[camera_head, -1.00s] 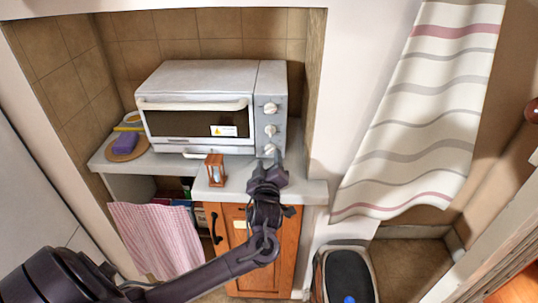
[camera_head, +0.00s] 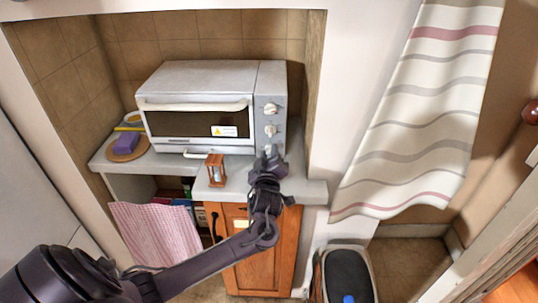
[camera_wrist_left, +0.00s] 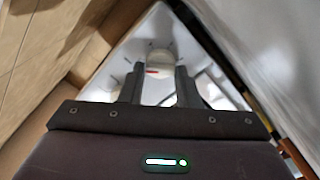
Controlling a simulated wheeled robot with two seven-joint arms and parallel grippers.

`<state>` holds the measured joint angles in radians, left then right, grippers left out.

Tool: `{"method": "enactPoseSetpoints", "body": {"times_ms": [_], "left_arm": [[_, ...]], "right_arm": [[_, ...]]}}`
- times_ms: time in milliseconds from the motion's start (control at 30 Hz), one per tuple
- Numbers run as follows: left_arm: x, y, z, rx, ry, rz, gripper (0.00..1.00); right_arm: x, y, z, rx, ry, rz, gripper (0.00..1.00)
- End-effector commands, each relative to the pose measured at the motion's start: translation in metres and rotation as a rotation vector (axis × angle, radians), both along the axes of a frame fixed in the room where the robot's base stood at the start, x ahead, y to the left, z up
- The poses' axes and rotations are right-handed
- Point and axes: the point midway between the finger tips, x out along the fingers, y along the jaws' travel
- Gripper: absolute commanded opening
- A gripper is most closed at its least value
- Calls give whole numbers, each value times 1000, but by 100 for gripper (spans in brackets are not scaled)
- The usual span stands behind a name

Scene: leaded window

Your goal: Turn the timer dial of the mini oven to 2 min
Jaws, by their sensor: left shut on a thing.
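The mini oven (camera_head: 205,75) is a white-grey box on the counter in the niche, with a column of three round dials on the right of its front. The top dial (camera_head: 270,108) and middle dial (camera_head: 269,130) show clearly. My left gripper (camera_head: 270,156) is at the lowest dial and mostly covers it in the head view. In the left wrist view, the pale dial (camera_wrist_left: 159,60) lies between the fingertips of my left gripper (camera_wrist_left: 158,76), which is shut on it. A small red mark shows by the dial. The dial's scale is too small to read. My right gripper is not in view.
A small wooden hourglass (camera_head: 215,170) stands on the counter (camera_head: 310,190), left of my gripper. A purple sponge (camera_head: 126,142) lies on a round board at the left. A striped curtain (camera_head: 420,110) hangs at the right, above a bin (camera_head: 348,275).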

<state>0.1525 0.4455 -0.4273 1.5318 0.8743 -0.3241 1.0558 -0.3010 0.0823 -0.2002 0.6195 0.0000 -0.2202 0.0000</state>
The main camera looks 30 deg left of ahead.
Motion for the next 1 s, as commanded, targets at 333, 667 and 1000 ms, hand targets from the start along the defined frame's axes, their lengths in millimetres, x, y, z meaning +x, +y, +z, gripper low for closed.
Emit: {"method": "enactPoseSetpoints", "body": {"times_ms": [333,667,1000], "left_arm": [[0,1,0,65,39,2,7],[0,1,0,65,39,2,51],[-5,-3,-2,64,41,0,51]], "right_arm": [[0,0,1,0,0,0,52],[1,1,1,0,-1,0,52],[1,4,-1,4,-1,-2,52]]}}
